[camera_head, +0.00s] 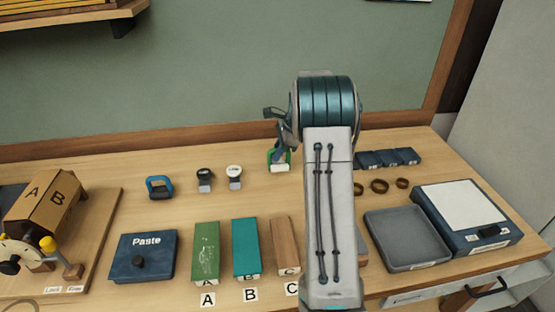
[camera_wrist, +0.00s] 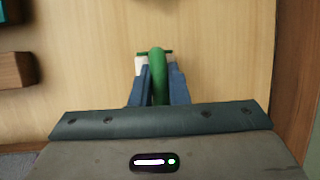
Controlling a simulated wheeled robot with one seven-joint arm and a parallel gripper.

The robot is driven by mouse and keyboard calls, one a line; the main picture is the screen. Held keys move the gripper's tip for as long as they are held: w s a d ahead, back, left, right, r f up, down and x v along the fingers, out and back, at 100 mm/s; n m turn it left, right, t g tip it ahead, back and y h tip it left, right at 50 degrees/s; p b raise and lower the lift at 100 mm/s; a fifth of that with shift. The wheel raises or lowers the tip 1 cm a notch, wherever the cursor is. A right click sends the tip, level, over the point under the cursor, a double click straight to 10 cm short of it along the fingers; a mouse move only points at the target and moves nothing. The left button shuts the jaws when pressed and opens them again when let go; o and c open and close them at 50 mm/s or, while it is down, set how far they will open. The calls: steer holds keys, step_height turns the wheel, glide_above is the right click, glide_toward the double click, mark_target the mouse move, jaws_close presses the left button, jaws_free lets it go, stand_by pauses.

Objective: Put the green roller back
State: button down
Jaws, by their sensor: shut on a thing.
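The green roller (camera_head: 279,158) has a green handle frame and a pale roller part. It shows at the back middle of the table, just left of my arm. My gripper (camera_head: 281,138) is shut on it from above. In the wrist view the green handle (camera_wrist: 157,75) sits between my two blue fingers, with the pale part beside the fingertips. I cannot tell whether the roller touches the table. My arm hides part of the table to the right of it.
A blue-handled tool (camera_head: 159,187) and two small round-topped pieces (camera_head: 234,174) stand to the left. In front are a Paste box (camera_head: 142,256) and green (camera_head: 206,245), teal (camera_head: 245,245) and brown (camera_head: 285,240) blocks. A grey tray (camera_head: 407,240), scale (camera_head: 466,212) and brown rings (camera_head: 379,186) lie right.

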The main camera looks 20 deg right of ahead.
mark_target(278, 163)
steer(key=shift+f+p, duration=0.35)
steer(key=shift+f, duration=1.55)
steer(key=c, duration=1.4)
jaws_free()
steer(key=shift+f, duration=0.1)
